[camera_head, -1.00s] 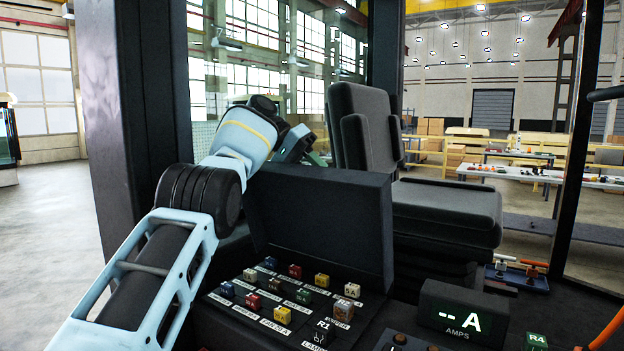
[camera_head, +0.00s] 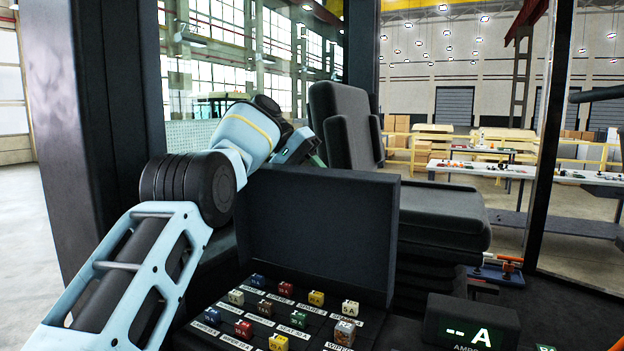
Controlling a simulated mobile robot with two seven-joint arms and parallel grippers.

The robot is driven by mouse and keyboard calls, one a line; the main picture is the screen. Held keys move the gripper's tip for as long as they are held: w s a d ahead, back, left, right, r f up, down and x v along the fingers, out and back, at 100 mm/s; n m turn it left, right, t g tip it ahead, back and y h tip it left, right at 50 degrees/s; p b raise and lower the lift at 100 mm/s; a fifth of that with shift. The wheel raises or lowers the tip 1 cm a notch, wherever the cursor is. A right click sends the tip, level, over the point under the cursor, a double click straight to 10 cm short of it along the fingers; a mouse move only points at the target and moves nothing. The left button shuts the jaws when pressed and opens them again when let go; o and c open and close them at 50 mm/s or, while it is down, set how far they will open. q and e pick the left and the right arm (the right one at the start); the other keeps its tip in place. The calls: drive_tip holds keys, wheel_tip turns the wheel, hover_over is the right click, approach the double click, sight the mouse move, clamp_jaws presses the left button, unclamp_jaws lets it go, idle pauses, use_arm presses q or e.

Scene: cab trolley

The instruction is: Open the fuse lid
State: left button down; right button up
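The dark fuse lid (camera_head: 315,230) stands raised, close to upright, at the back edge of the fuse box. Below it the fuse panel (camera_head: 212,340) is uncovered, with rows of coloured fuses such as a yellow one (camera_head: 316,298) and a red one (camera_head: 243,328). My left arm comes in from the left and reaches to behind the lid's top left corner. The end of that arm, around my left gripper (camera_head: 297,146), shows only partly above the lid. Its fingertips are hidden, so I cannot tell whether they touch the lid. My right gripper is not in view.
An ammeter display (camera_head: 468,325) reading "-- A" stands right of the fuse box. A dark seat (camera_head: 435,213) is behind the lid. Thick cab posts stand at left (camera_head: 95,110) and right (camera_head: 553,140). An orange-handled item (camera_head: 505,263) lies near the right post.

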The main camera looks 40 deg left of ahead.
use_arm(q)
drive_tip(key=shift+f, duration=0.1)
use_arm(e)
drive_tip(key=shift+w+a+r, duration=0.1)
use_arm(q)
drive_tip(key=c, duration=1.1)
unclamp_jaws()
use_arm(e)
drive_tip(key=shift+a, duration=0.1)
use_arm(q)
drive_tip(key=shift+r, duration=0.25)
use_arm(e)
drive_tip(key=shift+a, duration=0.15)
